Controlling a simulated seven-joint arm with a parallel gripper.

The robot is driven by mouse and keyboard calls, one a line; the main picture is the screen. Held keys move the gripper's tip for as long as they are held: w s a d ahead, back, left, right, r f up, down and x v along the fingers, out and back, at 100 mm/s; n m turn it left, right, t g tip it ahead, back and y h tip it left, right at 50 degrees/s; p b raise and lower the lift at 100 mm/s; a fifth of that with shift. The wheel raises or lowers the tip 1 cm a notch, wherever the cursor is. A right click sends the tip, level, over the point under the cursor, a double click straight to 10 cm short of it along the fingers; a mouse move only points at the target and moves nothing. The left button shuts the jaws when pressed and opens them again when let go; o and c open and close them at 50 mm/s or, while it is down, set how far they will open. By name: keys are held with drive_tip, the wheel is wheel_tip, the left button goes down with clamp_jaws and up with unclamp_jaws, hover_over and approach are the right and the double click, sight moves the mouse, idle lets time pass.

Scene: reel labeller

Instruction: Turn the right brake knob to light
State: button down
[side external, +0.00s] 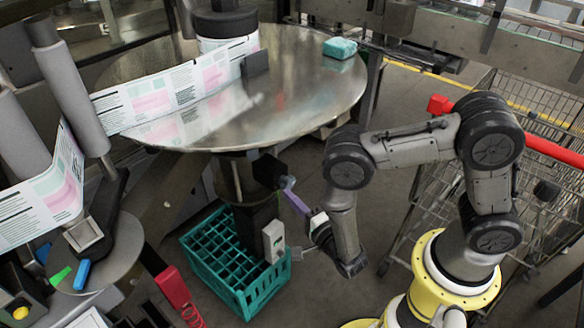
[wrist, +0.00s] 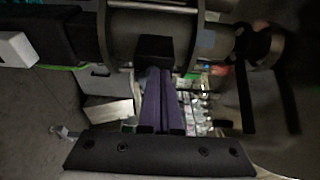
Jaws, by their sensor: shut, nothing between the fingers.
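Under the large round metal table, a black block (side external: 268,170) sticks out from the central post. It may be the right brake knob; its setting cannot be read. My gripper (side external: 288,184) has purple fingers, shut and empty, pointing up and left with their tips right beside this block. In the wrist view, the closed fingers of my gripper (wrist: 158,74) end just below a dark block (wrist: 157,50) in front of a wide dark cylinder. Whether the tips touch the block cannot be told.
The round metal table (side external: 300,95) overhangs the block, with a label web (side external: 150,100) above it. A green crate (side external: 215,262) and a grey box (side external: 273,241) sit below. A wire cart (side external: 410,215) stands behind my arm. Open floor lies between table and cart.

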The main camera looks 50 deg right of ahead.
drive_tip(key=shift+w, duration=1.05)
drive_tip(key=shift+d+f, duration=0.1)
drive_tip(key=shift+d, duration=0.25)
drive_tip(key=shift+f, duration=0.8)
drive_tip(key=shift+s+a, duration=0.1)
drive_tip(key=shift+a, duration=0.3)
drive_tip(key=s, duration=0.5)
drive_tip(key=shift+s, duration=0.4)
